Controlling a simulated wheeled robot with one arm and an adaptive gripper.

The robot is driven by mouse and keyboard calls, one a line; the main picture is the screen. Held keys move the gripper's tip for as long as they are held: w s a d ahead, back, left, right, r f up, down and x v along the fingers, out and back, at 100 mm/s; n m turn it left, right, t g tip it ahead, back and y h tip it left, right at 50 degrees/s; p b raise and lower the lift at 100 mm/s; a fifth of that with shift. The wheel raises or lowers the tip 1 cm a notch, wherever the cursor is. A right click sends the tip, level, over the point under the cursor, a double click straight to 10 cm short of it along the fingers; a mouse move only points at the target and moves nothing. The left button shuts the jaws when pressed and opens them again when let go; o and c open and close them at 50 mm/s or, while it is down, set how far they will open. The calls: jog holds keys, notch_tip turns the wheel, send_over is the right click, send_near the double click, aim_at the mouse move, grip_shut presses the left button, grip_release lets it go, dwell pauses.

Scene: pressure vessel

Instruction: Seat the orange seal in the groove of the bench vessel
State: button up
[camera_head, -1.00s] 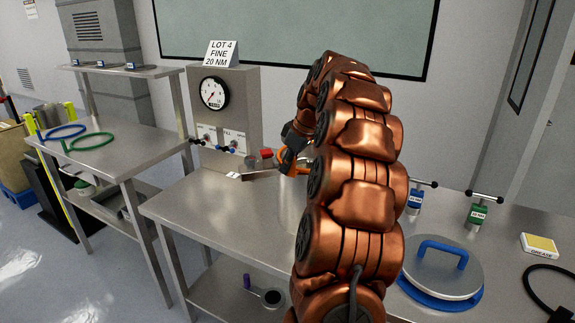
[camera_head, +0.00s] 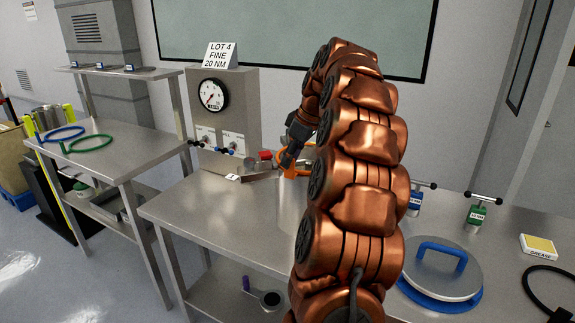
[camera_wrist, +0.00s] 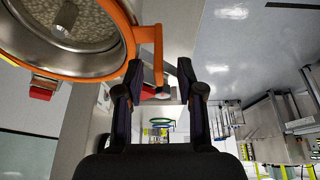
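The orange seal (camera_wrist: 127,38) is a ring with a straight tab. In the wrist view it lies around the rim of the metal bench vessel (camera_wrist: 100,60), whose speckled inside shows; I cannot tell whether it is fully down in the groove. My gripper (camera_wrist: 160,72) has its two dark fingers apart, one on each side of the tab, with gaps visible. In the head view part of the seal (camera_head: 292,172) shows below my gripper (camera_head: 287,160). The vessel (camera_head: 289,200) there is mostly hidden behind my arm.
A gauge panel (camera_head: 228,110) stands behind the vessel, with a red block (camera_head: 265,155) near it. A lid with blue handle (camera_head: 440,270), T-handled tools (camera_head: 477,212) and a grease box (camera_head: 538,247) are on the right. Blue (camera_head: 60,133) and green (camera_head: 86,144) rings lie on the left table.

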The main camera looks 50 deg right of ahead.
jog(key=v, duration=0.8)
jog(key=shift+r, duration=0.1)
jog(key=s+a+f+g+p, duration=0.1)
jog(key=a+f+g, duration=0.15)
jog(key=a, duration=1.15)
jog(key=s+a+f+g+p, duration=0.1)
jog(key=s+a+f, duration=0.15)
jog(key=a, duration=1.05)
jog(key=s+a+f+m, duration=0.1)
jog(key=s+a+f, duration=0.2)
jog(key=s, duration=0.4)
jog(key=s+a+f+m+g, duration=0.1)
jog(key=s+a+f, duration=0.3)
jog(key=s+f, duration=0.2)
jog(key=s+a+f+m+g+h, duration=0.1)
jog(key=s+a+f, duration=0.3)
jog(key=s, duration=0.5)
jog(key=shift+s+a+f+p, duration=0.15)
jog(key=shift+a+f+p, duration=0.1)
jog(key=shift+f+p, duration=0.3)
jog(key=shift+g, duration=0.25)
